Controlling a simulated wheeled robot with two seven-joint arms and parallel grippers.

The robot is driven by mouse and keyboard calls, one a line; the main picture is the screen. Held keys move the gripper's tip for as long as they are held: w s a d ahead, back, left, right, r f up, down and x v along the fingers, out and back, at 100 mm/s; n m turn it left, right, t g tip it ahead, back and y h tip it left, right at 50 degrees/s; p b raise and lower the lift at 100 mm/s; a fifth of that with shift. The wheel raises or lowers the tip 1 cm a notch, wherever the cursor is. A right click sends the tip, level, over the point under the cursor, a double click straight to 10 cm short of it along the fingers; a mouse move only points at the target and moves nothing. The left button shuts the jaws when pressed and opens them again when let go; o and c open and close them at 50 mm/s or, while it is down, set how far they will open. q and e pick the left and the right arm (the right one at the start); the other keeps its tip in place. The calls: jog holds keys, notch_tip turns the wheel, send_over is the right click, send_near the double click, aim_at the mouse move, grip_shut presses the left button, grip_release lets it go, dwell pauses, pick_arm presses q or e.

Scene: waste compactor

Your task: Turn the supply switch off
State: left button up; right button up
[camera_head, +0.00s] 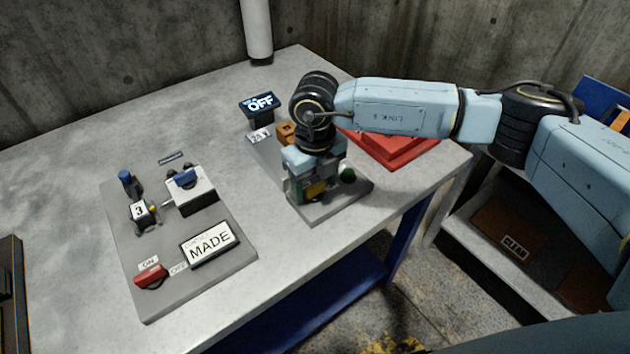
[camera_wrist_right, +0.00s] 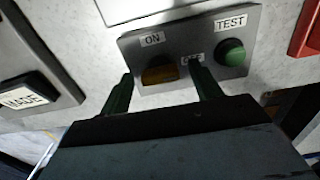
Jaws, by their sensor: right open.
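An amber switch (camera_wrist_right: 160,74) sits on a grey plate (camera_wrist_right: 262,50), beside an ON label (camera_wrist_right: 152,39). A second label to its right (camera_wrist_right: 191,58) is partly covered by a finger. My right gripper (camera_wrist_right: 161,80) is open, pointing down at the plate, one finger on each side of the amber switch; contact cannot be told. In the head view my right gripper (camera_head: 312,186) hides most of that switch. A red switch (camera_head: 151,276) with ON and OFF labels is on the left panel (camera_head: 160,306). No label reading supply is legible. My left gripper is not in view.
A green TEST button (camera_wrist_right: 231,52) is just right of the right finger. A display (camera_head: 260,104) reads OFF. A MADE sign (camera_head: 209,243) stands on the left panel. A red block (camera_head: 400,150) lies behind my right arm. The table's left rear is clear.

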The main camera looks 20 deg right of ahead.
aim_at(315, 186)
notch_tip(315, 186, up, 13)
jog(key=shift+r, duration=0.2)
dwell(0.4)
dwell(0.3)
